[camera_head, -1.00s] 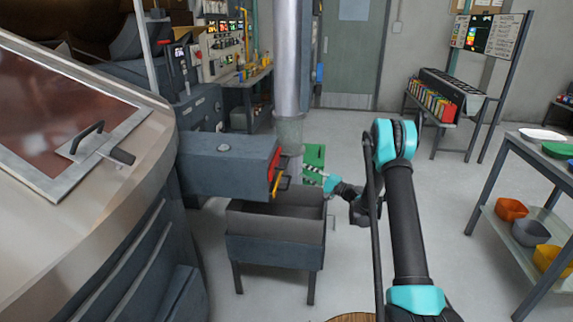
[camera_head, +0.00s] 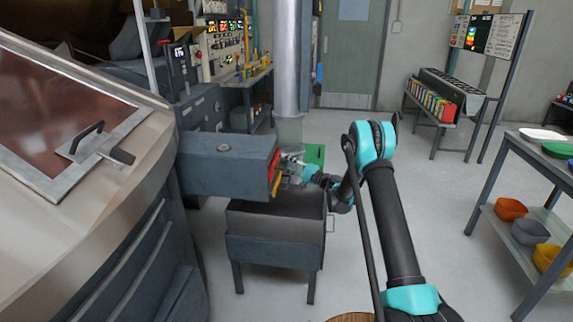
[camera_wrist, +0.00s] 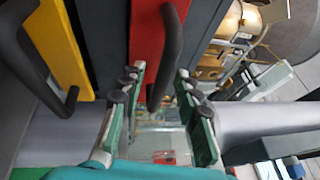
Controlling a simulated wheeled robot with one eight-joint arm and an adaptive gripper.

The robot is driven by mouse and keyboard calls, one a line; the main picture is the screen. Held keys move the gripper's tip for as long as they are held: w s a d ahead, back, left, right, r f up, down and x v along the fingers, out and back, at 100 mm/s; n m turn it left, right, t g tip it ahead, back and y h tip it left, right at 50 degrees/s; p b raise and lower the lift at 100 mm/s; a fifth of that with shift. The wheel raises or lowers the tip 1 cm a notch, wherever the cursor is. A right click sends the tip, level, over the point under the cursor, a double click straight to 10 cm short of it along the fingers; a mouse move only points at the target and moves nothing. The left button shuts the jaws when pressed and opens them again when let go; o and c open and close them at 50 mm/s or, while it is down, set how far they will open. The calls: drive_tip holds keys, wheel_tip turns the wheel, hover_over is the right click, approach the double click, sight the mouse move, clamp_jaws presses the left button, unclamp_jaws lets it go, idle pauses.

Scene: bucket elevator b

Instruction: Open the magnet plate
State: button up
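The red plate (camera_head: 273,170), which looks like the magnet plate, is on the right end of a grey box (camera_head: 222,168) in the head view. It also shows in the wrist view (camera_wrist: 146,35), with a black bar handle (camera_wrist: 170,50) on it. A yellow part (camera_head: 277,185) with its own black handle is beside it, at the left of the wrist view (camera_wrist: 62,42). My gripper (camera_wrist: 165,95) is open, its two fingers apart on either side of the lower end of the red plate's handle. Whether they touch it cannot be told.
An open grey bin (camera_head: 275,250) on legs stands below the box. A vertical metal pipe (camera_head: 287,60) rises behind it. A green thing (camera_head: 315,153) is on the floor behind my gripper. A shelf with bowls (camera_head: 530,232) stands at the right, with clear floor between.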

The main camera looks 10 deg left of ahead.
clamp_jaws()
drive_tip(key=d, duration=1.9)
drive_tip(key=shift+s+d, duration=0.25)
drive_tip(key=shift+s, duration=0.1)
unclamp_jaws()
drive_tip(key=shift+d, duration=0.1)
drive_tip(key=v, duration=1.1)
drive_tip(key=shift+s+d, duration=0.2)
drive_tip(key=shift+d, duration=0.15)
